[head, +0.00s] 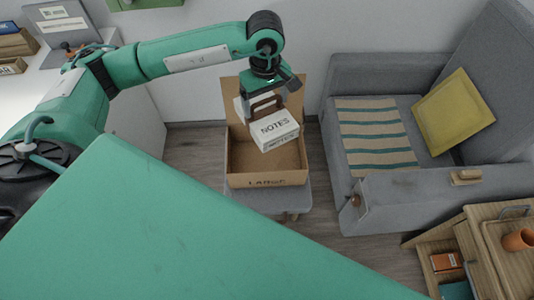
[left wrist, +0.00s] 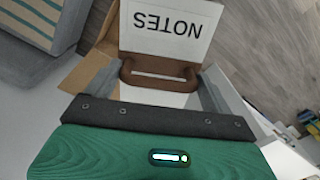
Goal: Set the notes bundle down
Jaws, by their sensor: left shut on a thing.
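The notes bundle (head: 276,130) is a white block marked "NOTES" with a brown handle. My left gripper (head: 266,100) is shut on its handle and holds it over an open cardboard box (head: 262,180) marked "LARGE". In the left wrist view the bundle (left wrist: 166,35) hangs from the handle between the fingers of the left gripper (left wrist: 160,80). Whether the bundle touches the box floor is hard to tell; it appears raised. My right gripper is not in view.
The box stands on a small grey stool (head: 262,202). A grey sofa (head: 400,185) with a striped blanket (head: 375,135) and yellow cushion (head: 453,112) is at the right. A wooden shelf unit (head: 480,240) stands at lower right. A white desk (head: 40,90) is at left.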

